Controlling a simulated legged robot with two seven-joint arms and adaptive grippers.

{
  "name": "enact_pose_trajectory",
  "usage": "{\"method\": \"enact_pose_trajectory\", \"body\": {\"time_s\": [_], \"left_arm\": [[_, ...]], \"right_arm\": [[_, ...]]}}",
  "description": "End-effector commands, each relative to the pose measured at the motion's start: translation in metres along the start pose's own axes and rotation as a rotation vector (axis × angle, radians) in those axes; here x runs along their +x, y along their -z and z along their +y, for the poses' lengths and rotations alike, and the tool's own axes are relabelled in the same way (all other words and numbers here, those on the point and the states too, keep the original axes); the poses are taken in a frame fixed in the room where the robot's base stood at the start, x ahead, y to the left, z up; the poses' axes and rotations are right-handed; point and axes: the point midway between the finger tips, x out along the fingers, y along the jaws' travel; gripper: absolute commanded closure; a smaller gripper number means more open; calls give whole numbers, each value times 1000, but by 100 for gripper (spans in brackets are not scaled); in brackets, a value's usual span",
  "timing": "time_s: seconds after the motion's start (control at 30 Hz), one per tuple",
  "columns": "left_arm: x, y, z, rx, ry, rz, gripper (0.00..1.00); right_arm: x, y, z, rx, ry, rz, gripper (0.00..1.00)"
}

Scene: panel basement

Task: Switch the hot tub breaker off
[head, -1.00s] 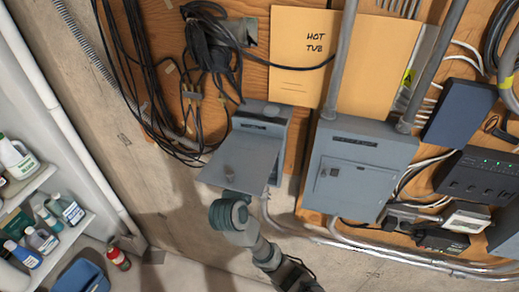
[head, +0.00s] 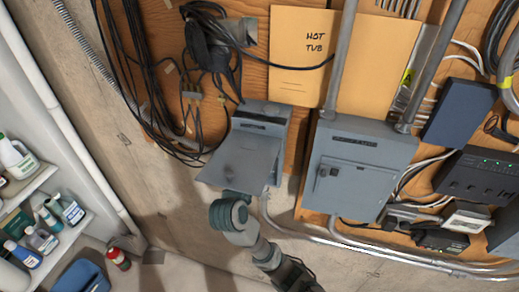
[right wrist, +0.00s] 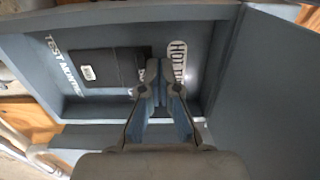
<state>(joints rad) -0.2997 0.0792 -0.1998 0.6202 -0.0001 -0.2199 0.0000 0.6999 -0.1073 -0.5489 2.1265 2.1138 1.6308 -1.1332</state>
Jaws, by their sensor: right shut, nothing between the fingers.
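The small grey breaker box (head: 265,111), under the "HOT TUB" folder, has its cover (head: 240,158) swung open. In the right wrist view its inside shows a black breaker (right wrist: 100,70) between a "TEST MONTHLY" label (right wrist: 62,62) and a partly covered "HOT TUB" label (right wrist: 177,62). My right gripper (right wrist: 162,84) is shut and empty, with its tips in front of the breaker's right end. Contact and the breaker's switch position cannot be told. In the head view my right arm reaches up to the cover's lower edge, and the fingertips are hidden. My left gripper is not in view.
A larger grey panel (head: 360,165) with a shut door stands right of the box. Black cables (head: 150,90) hang at the left. Conduits (head: 345,55) run up from the panel. The open cover (right wrist: 272,85) fills the right of the wrist view. Shelves with bottles (head: 45,215) stand far left.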

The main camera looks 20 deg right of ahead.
Motion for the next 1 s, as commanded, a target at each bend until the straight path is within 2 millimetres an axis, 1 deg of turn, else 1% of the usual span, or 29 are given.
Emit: {"method": "enact_pose_trajectory", "body": {"time_s": [1.0], "left_arm": [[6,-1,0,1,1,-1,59]], "right_arm": [[1,-1,14,-2,-4,1,100]]}}
